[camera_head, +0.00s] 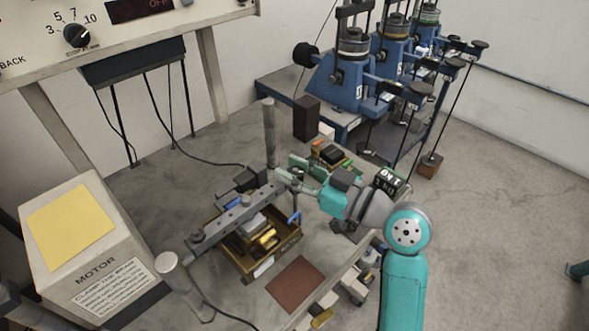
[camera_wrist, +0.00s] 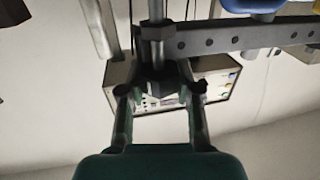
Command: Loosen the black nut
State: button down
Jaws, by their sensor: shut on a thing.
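The black nut (camera_wrist: 157,84) is in the wrist view, a dark block around a vertical grey rod (camera_wrist: 154,35). My gripper (camera_wrist: 160,92) has one finger on each side of the nut and is shut on it. In the head view my gripper (camera_head: 296,174) is at the right end of a long grey bar with holes (camera_head: 236,216). The same bar runs to the right behind the rod in the wrist view (camera_wrist: 245,36). The nut is too small and covered to make out in the head view.
A wooden tray (camera_head: 284,246) with tools lies under the bar. Upright posts stand at the table's back (camera_head: 269,130) and front (camera_head: 182,280). A motor box (camera_head: 88,255) is at the left. Blue machines (camera_head: 345,92) stand behind. A brown mat (camera_head: 296,284) lies in front.

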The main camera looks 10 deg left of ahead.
jog(key=shift+n+g+y, duration=0.3)
jog(key=shift+n+g, duration=0.2)
jog(key=shift+g, duration=0.2)
jog(key=c, duration=0.8)
grip_release()
jog(key=v, duration=1.2)
jog(key=shift+f, duration=0.1)
